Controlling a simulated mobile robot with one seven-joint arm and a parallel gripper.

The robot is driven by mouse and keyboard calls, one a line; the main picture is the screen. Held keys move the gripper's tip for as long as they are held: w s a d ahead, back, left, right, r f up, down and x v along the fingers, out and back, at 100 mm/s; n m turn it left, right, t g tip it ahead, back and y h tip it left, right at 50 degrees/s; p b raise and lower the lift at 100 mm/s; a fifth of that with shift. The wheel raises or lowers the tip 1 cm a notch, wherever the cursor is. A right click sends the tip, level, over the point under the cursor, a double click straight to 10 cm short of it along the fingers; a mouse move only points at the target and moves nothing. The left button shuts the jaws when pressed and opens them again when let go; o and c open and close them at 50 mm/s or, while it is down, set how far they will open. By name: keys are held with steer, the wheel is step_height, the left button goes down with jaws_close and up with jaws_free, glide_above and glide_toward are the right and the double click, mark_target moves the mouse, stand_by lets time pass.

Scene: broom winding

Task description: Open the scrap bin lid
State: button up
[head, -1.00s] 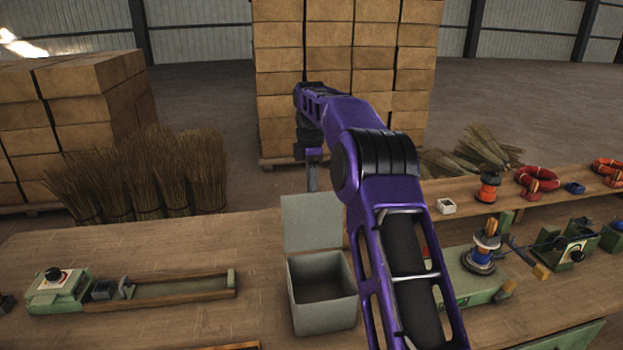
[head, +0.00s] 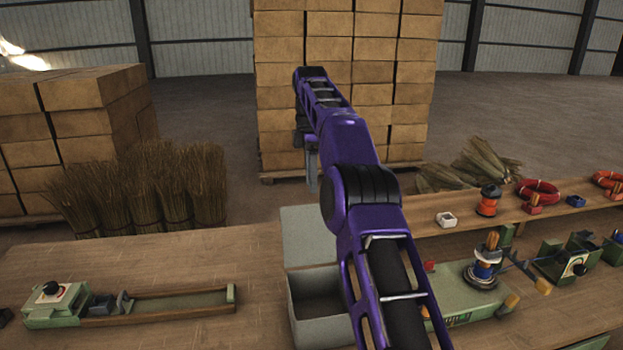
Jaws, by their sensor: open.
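The scrap bin (head: 322,333) is a grey, square, open-topped box on the near workbench, partly covered on its right by my purple arm. Its grey lid (head: 305,236) stands upright at the bin's back edge, so the opening shows and its inside looks dark and empty. My gripper (head: 312,182) is beyond and above the lid, pointing down, in front of the stacked cartons. It is small and seen edge-on, with its jaws open and nothing visible between them. It appears apart from the lid.
A green winding fixture with a long trough (head: 165,304) lies left of the bin. To the right are a green machine with a wire spool (head: 484,274) and a shelf with an orange spool (head: 488,200). Broom bundles (head: 140,195) and stacked cartons (head: 345,40) stand behind the bench.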

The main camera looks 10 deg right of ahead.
mark_target(311, 233)
steer(key=shift+w+a+m, duration=0.1)
steer(key=shift+w+m, duration=0.05)
steer(key=shift+m, duration=0.15)
steer(key=c, duration=0.5)
steer(key=shift+w+a+m+t+b, duration=0.25)
steer(key=shift+m+t+b, duration=0.1)
steer(key=shift+m, duration=0.15)
jaws_close()
steer(key=m, duration=0.1)
steer(key=w+m+t+b, duration=0.1)
steer(key=m, duration=0.1)
steer(key=shift+a+f+t, duration=0.1)
steer(key=shift+a+t, duration=0.15)
steer(key=shift+a, duration=0.15)
steer(key=m+t+b, duration=0.1)
steer(key=m+t, duration=0.1)
steer(key=m, duration=0.2)
steer(key=m+t+b, duration=0.1)
steer(key=m, duration=0.4)
steer(key=shift+s+a+t, duration=0.15)
steer(key=shift+t, duration=0.25)
steer(key=w+f+m+t+b, duration=0.1)
steer(key=w+f+m+t, duration=0.1)
steer(key=w+f+m, duration=0.45)
steer(key=s+f+n, duration=0.1)
steer(key=s+n, duration=0.1)
steer(key=s, duration=0.4)
steer(key=shift+d+f+b, duration=0.15)
steer(key=shift+d+b, duration=0.15)
steer(key=shift+d, duration=0.05)
